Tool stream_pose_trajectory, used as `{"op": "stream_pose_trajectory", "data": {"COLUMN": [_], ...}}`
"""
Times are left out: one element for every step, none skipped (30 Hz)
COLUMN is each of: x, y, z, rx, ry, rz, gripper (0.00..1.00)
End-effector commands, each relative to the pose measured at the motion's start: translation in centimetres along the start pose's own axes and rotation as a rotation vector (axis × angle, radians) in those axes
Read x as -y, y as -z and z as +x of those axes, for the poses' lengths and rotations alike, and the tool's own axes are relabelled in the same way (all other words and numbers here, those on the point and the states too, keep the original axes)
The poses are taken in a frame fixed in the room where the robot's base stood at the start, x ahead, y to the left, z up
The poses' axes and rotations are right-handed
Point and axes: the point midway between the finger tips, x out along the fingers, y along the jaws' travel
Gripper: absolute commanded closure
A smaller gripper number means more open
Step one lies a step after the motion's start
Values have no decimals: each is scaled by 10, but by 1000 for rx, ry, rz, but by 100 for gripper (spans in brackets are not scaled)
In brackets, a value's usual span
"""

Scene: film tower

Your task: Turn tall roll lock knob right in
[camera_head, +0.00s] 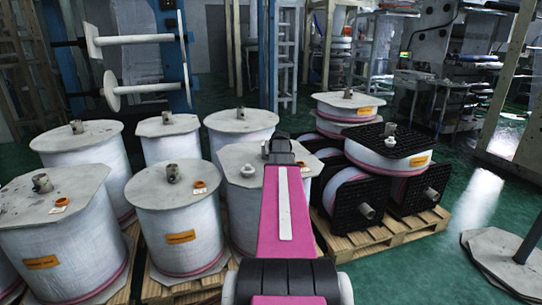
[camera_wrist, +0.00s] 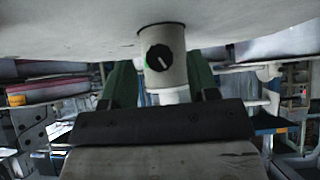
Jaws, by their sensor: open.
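A lock knob (camera_wrist: 160,57), round and black with a white pointer line, sits on a short pale cylinder (camera_wrist: 172,35) in the wrist view. The cylinder meets a broad pale plate (camera_wrist: 70,30) across the top of that view. My gripper (camera_wrist: 160,82) is open, with a dark green finger on each side of the cylinder. I cannot tell whether either finger touches it. In the head view my gripper (camera_head: 279,150) is small and dark, over the tall white roll (camera_head: 240,205) in the middle. My pink arm partly covers that roll, and the knob cannot be made out there.
Several tall white rolls with pale lids, including one at the front left (camera_head: 65,240), stand close by on wooden pallets. Black-ended rolls (camera_head: 392,150) are stacked on a pallet to the right. Green floor between is clear.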

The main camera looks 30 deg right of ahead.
Motion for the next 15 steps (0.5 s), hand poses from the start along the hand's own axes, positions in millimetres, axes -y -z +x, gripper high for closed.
{"op": "stream_pose_trajectory", "data": {"x": [0,0,0,0,0,0,0,0,0,0,0,0,0,0,0], "y": [0,0,0,0,0,0,0,0,-1,-1,-1,-1,-1,0,-1], "z": [6,8,11,12,13,14,14,14,14,14,14,14,14,14,14], "rx": [1,1,1,1,1,1,1,1,1,1,1,1,1,1,1], "ry": [1,1,1,1,1,1,1,1,1,1,1,1,1,1,1], "rz": [0,0,0,0,0,0,0,0,0,0,0,0,0,0,0], "gripper": [46,46,46,46,46,46,46,46,46,46,46,46,46,46,56]}}
